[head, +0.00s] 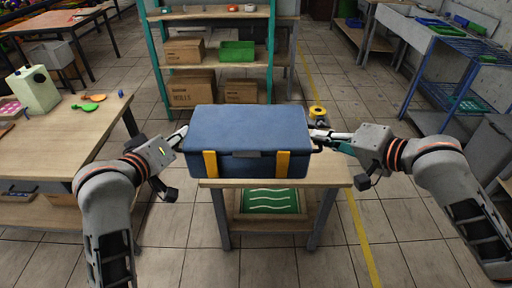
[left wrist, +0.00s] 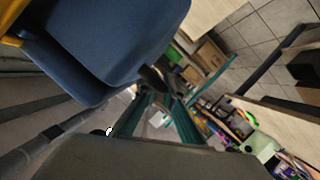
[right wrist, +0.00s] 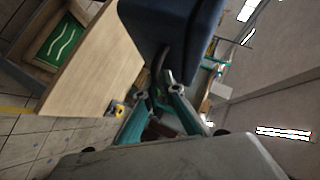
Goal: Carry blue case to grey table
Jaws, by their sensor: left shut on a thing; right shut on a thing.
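The blue case (head: 232,130), with two yellow latches and a dark front handle, is upright between my grippers in the head view. My left gripper (head: 181,136) is shut on its left side and my right gripper (head: 322,137) is shut on its right side. The case also shows in the left wrist view (left wrist: 110,40) and the right wrist view (right wrist: 172,28). It is over a small wood-topped table (head: 325,174); I cannot tell whether it touches the top. A table with a greyish top (head: 403,27) stands at the far right.
A teal shelf (head: 158,62) with cardboard boxes and a green bin (head: 237,51) stands behind the case. A blue wire rack (head: 468,48) is at right. Tiled floor is open between.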

